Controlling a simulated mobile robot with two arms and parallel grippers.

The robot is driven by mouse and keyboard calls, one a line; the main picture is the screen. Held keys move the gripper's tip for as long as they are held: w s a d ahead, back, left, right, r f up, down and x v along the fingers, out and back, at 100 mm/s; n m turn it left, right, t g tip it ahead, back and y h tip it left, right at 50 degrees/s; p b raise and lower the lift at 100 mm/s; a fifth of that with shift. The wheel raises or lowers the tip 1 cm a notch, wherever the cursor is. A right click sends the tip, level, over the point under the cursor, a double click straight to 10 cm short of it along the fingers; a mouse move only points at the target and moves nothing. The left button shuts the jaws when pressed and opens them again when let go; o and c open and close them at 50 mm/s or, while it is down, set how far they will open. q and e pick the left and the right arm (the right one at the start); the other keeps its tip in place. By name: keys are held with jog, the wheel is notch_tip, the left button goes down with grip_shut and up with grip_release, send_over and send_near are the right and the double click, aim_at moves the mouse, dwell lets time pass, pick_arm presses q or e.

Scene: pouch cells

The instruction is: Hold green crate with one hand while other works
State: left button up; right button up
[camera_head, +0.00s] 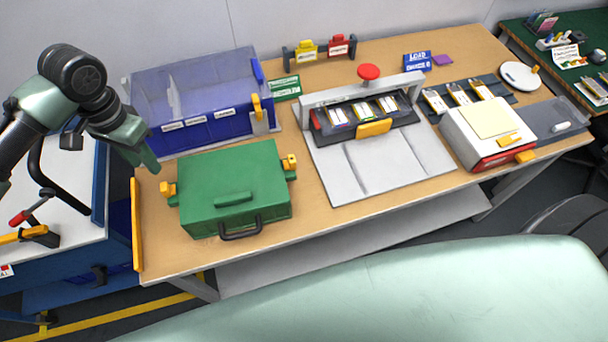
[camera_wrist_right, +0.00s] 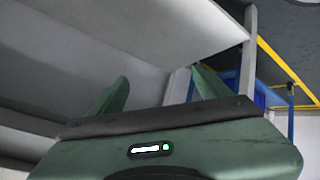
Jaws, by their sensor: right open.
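The green crate (camera_head: 235,190) stands closed on the wooden table near its front left corner. It has a lid with a raised grip, a dark front handle (camera_head: 240,229) and yellow latches (camera_head: 169,189) at its sides. My left gripper (camera_head: 148,160) hangs above the table's left edge, just left of and behind the crate, apart from it. Its fingers overlap in this view, so their gap is unclear. My right gripper (camera_wrist_right: 160,90) shows only in the right wrist view. Its fingers are spread with nothing between them, and the crate is not in that view.
A blue bin with a clear lid (camera_head: 197,134) stands behind the crate. A grey press with a red knob (camera_head: 369,72) stands to its right, then a white box (camera_head: 488,132). The right wrist view shows grey table underside (camera_wrist_right: 130,30) close to my gripper.

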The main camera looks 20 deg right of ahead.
aim_at(288, 156)
jog(key=w+a+r+n+t, duration=0.1)
jog(key=w+r+n+t, duration=0.3)
jog(key=r, duration=0.8)
jog(key=w+a+r+n+t, duration=0.1)
jog(key=w+r+n+t, duration=0.3)
jog(key=r, duration=0.8)
jog(key=w+r+n, duration=0.1)
jog(key=w, duration=0.6)
jog(key=w+r+n+y, duration=0.1)
jog(key=w+r, duration=0.1)
jog(key=w, duration=0.5)
jog(key=w+r+n, duration=0.2)
jog(key=w, duration=0.5)
jog(key=shift+w+d+r+y, duration=0.1)
jog(key=shift+w+d+y, duration=0.15)
jog(key=shift+d+y, duration=0.15)
grip_shut()
